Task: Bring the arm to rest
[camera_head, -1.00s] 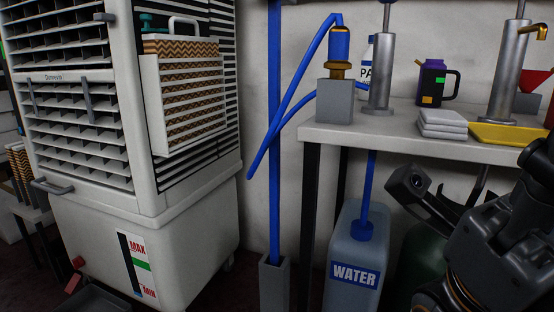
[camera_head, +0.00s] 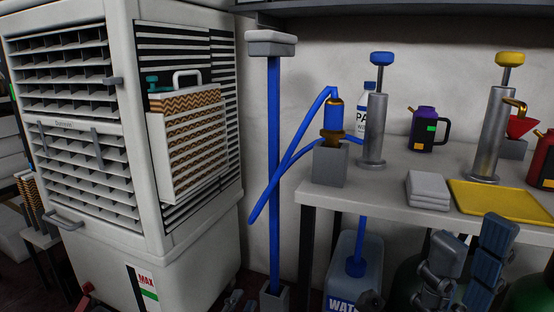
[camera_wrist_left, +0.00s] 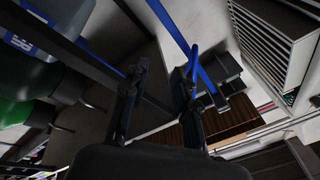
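My left gripper shows in the left wrist view (camera_wrist_left: 160,82). Its two dark fingers stand apart with nothing between them, above the floor near the blue pole. In the head view, small dark parts at the bottom edge may belong to it, but I cannot tell. My right gripper (camera_head: 468,255) is at the lower right of the head view, in front of the table's front edge. Its fingers point up and are apart, with nothing held between them. The rest of the right arm is below the picture.
A blue pole (camera_head: 274,170) stands between the table and the white cooler (camera_head: 190,235). Green cylinders stand under the table.

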